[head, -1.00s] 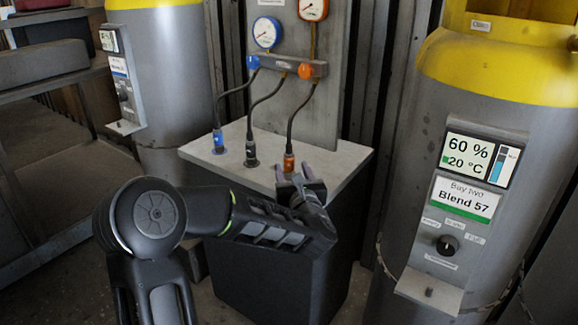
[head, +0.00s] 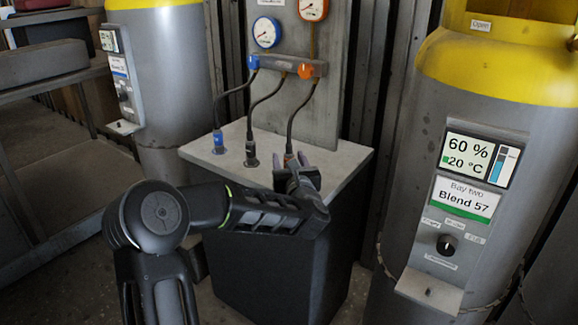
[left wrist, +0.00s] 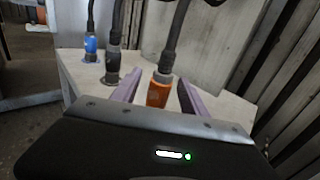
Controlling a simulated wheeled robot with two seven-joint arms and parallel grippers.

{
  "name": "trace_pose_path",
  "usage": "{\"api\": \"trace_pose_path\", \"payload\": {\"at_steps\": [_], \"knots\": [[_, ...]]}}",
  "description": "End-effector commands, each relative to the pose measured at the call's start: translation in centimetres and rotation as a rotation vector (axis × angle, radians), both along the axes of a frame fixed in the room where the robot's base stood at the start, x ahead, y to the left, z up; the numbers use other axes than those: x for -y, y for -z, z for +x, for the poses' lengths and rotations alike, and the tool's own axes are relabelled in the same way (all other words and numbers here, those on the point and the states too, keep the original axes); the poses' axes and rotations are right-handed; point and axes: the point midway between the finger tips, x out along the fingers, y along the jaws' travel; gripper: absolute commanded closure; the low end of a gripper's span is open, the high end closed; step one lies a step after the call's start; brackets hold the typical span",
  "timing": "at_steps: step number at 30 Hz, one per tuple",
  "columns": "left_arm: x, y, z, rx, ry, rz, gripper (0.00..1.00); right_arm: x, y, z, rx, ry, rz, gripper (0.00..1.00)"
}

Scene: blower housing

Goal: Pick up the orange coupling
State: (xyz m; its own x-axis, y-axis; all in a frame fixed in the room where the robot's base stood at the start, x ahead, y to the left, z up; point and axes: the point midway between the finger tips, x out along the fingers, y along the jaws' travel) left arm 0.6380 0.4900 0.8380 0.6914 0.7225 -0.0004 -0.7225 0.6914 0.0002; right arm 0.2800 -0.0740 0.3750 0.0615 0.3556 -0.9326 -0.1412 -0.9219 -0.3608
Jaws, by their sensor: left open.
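The orange coupling (left wrist: 158,92) stands upright on the pale top of the cabinet, at the end of a black hose. In the left wrist view it sits between the two purple fingers of my left gripper (left wrist: 157,95), which is open with gaps showing on both sides. In the head view my left gripper (head: 292,162) reaches in over the cabinet's front edge and hides most of the orange coupling (head: 288,157). My right gripper is not in view.
A black coupling (head: 251,155) and a blue coupling (head: 218,142) stand to the left on the same cabinet top (head: 335,165). Their hoses rise to a manifold (head: 285,64) with gauges. Yellow-topped cylinders stand at left and at right (head: 500,75).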

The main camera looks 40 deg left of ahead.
Motion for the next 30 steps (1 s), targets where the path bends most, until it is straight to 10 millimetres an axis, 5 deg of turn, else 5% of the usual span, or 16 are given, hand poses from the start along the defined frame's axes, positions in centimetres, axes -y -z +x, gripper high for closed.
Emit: {"api": "trace_pose_path", "payload": {"at_steps": [20,30], "knots": [[0.0,0.0,-0.01,0.0,0.0,0.0,0.99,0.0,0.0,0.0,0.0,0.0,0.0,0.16],[0.0,-0.08,0.0,0.001,0.0,0.001,1.0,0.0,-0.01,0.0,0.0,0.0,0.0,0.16]]}}
